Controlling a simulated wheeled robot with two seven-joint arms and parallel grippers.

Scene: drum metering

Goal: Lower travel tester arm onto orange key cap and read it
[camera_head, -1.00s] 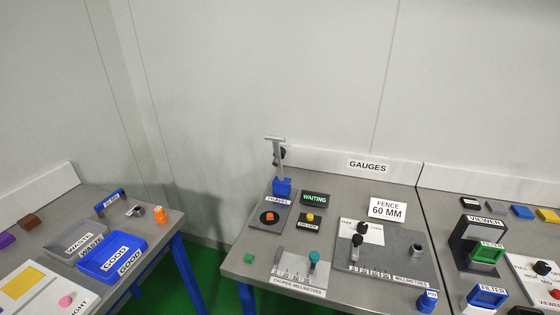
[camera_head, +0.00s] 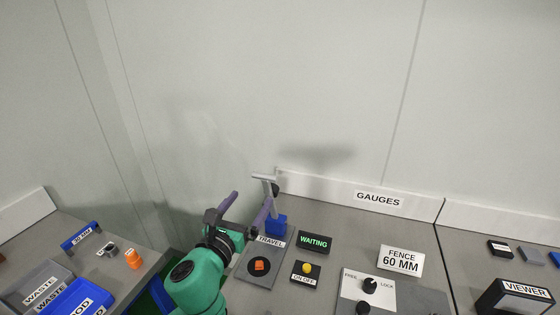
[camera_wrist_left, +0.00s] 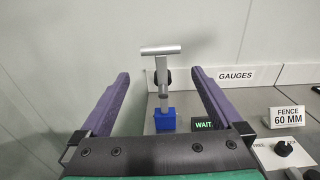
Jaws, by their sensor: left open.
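The travel tester has a blue base block (camera_head: 276,224) and a raised grey arm with a T-shaped handle (camera_head: 265,177), and it stands at the back of the grey TRAVEL plate (camera_head: 262,272). The orange key cap (camera_head: 259,266) sits on a black disc on that plate. The display (camera_head: 314,242) reads WAITING. My left gripper (camera_head: 248,204) is open and empty, just left of the tester arm. In the left wrist view the raised tester handle (camera_wrist_left: 161,50) shows between the two purple fingers, farther off. My right gripper is not in view.
A yellow ON/OFF button (camera_head: 306,268) stands right of the plate. Farther right are the FENCE 60 MM sign (camera_head: 401,261) and a FREE/LOCK knob (camera_head: 370,286). The GAUGES backboard (camera_head: 330,193) runs behind. A separate table with bins (camera_head: 85,300) stands left, across a gap.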

